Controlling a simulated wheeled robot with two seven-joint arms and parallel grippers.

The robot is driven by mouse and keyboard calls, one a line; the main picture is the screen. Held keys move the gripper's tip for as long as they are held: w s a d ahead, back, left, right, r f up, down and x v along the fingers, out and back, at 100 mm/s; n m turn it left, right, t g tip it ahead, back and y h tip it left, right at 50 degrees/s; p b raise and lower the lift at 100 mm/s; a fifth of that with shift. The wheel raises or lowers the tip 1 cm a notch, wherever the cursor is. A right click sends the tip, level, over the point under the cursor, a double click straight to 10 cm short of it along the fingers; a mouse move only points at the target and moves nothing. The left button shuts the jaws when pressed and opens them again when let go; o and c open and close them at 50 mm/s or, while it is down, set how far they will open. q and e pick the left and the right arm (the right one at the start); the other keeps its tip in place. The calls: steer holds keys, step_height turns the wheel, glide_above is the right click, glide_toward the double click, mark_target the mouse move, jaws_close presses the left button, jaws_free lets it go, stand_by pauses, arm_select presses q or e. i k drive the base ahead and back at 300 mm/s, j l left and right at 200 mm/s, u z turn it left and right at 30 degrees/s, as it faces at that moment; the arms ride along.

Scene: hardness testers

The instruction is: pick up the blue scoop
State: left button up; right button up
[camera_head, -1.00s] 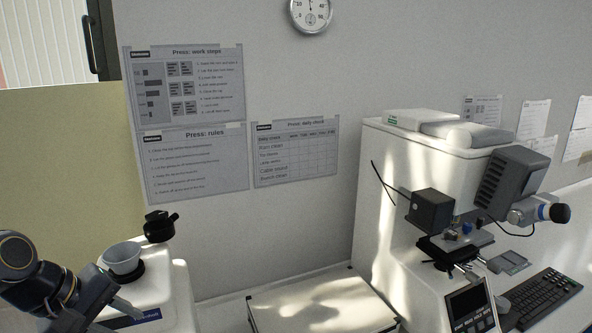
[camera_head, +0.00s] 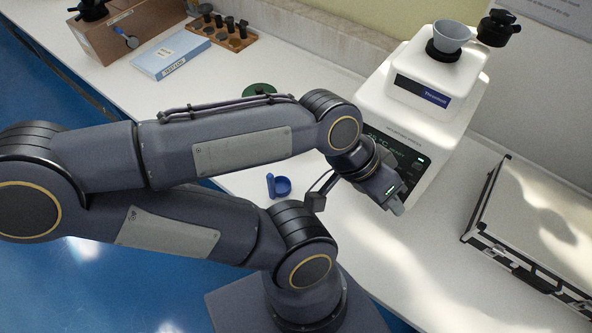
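The blue scoop (camera_head: 281,186) lies on the white bench top, left of the white press machine. It is small, with a round cup and a short upright-looking handle at its left. My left gripper (camera_head: 396,205) hangs in front of the machine's lower front, to the right of the scoop and apart from it. Its fingers are seen from behind and above, so I cannot tell their opening. A small dark block on a bracket beside the wrist shows between the scoop and the gripper. My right gripper is not in view.
The white press machine (camera_head: 430,80) with a grey cup (camera_head: 452,37) stands behind my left wrist. A silver-edged case (camera_head: 535,225) is at the right. A blue-white box (camera_head: 171,56), a wooden rack (camera_head: 222,38) and a green round thing (camera_head: 260,90) lie at the back left. Bench below the gripper is clear.

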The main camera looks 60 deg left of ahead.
mark_target(280, 186)
steer(key=u, duration=2.45)
steer(key=k+j, duration=0.05)
steer(key=j, duration=0.05)
